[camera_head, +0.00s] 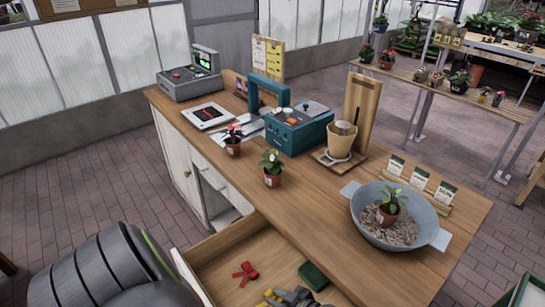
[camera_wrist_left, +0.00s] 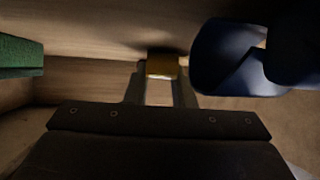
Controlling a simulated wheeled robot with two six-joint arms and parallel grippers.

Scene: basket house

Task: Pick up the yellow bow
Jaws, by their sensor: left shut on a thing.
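The yellow bow (camera_wrist_left: 162,67) shows as a small yellow patch between the tips of my left gripper (camera_wrist_left: 160,80) in the left wrist view. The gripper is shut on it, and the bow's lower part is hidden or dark. In the head view, yellow (camera_head: 270,299) shows beside my grey left gripper (camera_head: 293,296) at the bottom edge, inside the open drawer (camera_head: 215,257). My right gripper is not in view.
A red bow (camera_head: 245,273) and a green box (camera_head: 313,275) lie in the drawer. A dark blue object (camera_wrist_left: 225,60) is close right of the gripper in the left wrist view. The wooden counter (camera_head: 325,225) stands above the drawer, with potted plants and a grey basin (camera_head: 362,228).

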